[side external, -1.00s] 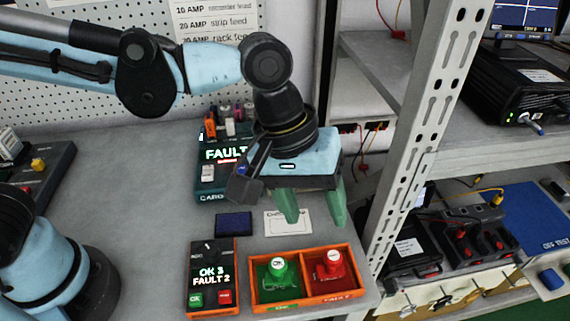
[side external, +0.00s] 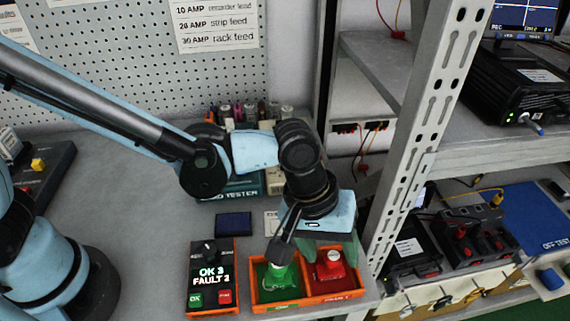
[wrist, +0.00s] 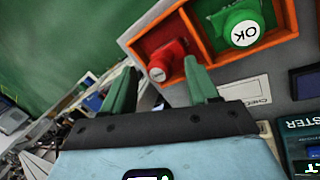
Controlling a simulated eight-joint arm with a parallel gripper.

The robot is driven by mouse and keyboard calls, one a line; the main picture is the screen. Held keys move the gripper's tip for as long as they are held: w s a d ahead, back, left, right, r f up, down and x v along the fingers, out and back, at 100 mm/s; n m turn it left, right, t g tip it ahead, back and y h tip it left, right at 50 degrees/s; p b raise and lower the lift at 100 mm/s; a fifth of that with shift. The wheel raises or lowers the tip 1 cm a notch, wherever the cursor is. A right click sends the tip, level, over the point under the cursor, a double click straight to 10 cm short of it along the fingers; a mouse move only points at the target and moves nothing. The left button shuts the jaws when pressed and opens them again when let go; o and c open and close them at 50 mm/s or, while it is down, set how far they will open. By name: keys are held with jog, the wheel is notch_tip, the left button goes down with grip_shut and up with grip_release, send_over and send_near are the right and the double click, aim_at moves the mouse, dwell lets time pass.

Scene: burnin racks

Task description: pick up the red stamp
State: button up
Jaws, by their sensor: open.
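The green stamp (side external: 279,277) marked OK stands in the left compartment. My gripper (side external: 318,258) is low over the tray, close to the red stamp; its fingers are partly hidden in the side view. In the wrist view my gripper (wrist: 160,88) shows two green fingers apart with nothing between them. The red stamp (wrist: 168,60) is just beyond the fingertips, nearer the right finger, and I see no contact. The green stamp (wrist: 240,27) is farther right.
A dark blue pad (side external: 234,225) and a white card (wrist: 248,90) lie behind. A metal rack post (side external: 420,140) rises close on the right.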

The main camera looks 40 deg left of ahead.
aim_at(339, 257)
jog(key=shift+f, duration=0.1)
grip_shut()
dwell(0.3)
jog(key=shift+r, duration=0.7)
notch_tip(339, 257, up, 2)
jog(key=shift+r, duration=0.2)
jog(key=s+d+r, duration=0.2)
jog(key=s+r, duration=0.5)
jog(key=s, duration=0.4)
jog(key=shift+s+d, duration=0.2)
jog(key=shift+d, duration=0.15)
jog(key=shift+r, duration=0.1)
